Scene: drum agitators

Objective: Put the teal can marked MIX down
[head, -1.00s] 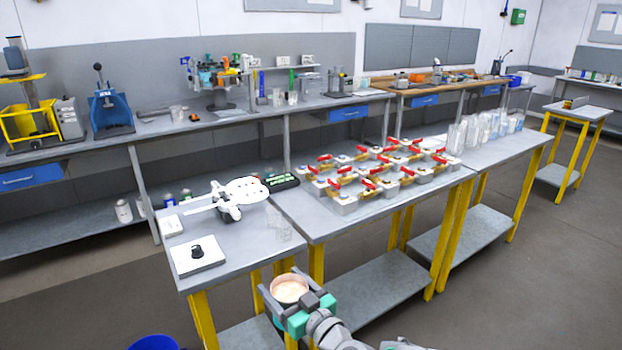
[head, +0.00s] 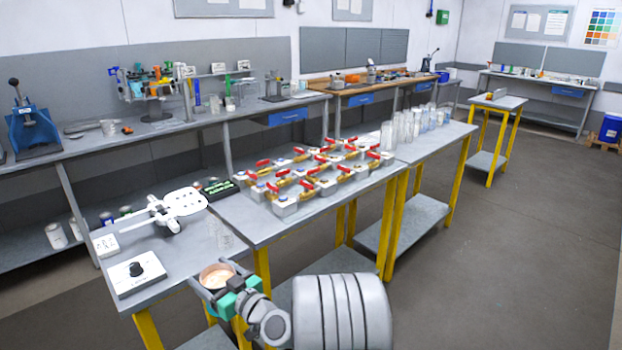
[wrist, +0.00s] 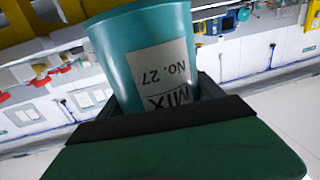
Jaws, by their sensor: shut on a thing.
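The teal can marked MIX (wrist: 150,50) fills the middle of the wrist view, with a pale label reading MIX and NO. 27. My gripper (wrist: 160,105) is shut on it. In the head view the can shows its round open top with pinkish-tan contents (head: 216,276), and my gripper (head: 222,290) is around it. The can looks roughly upright, in front of the near bench's front edge. Its lower part is hidden by my gripper and arm.
The adjoining bench holds several red-handled valve boxes (head: 320,172). Bare bench top shows between the knobbed box and beakers.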

